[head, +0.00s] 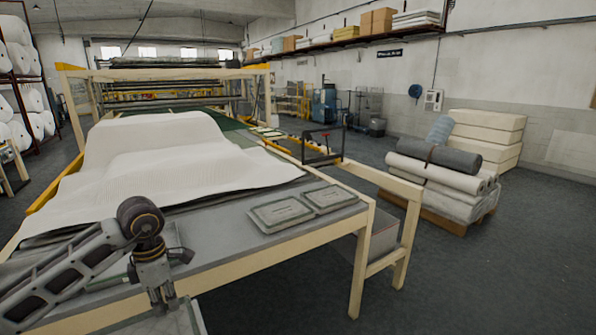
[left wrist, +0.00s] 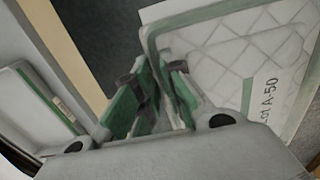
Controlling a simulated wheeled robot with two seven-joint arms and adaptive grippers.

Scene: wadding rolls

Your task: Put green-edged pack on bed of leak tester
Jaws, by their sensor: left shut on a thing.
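My left gripper (head: 163,303) is low at the front edge of the table in the head view. In the left wrist view its fingers (left wrist: 150,98) are closed at a quilted, pale pack (left wrist: 235,58) with green edges and a label reading "Lot A-50". The fingers hide the gripped part. A pale piece of a pack (head: 190,318) shows below the gripper in the head view. Two more green-edged packs (head: 280,212) (head: 329,198) lie flat on the table's right part. My right gripper is out of view. I cannot clearly identify the leak tester.
The grey table (head: 225,232) has a pale wood edge. White wadding (head: 160,160) covers its far left. A dark frame with a red part (head: 320,148) stands beyond the packs. Another green-edged pack (left wrist: 40,105) lies left in the wrist view.

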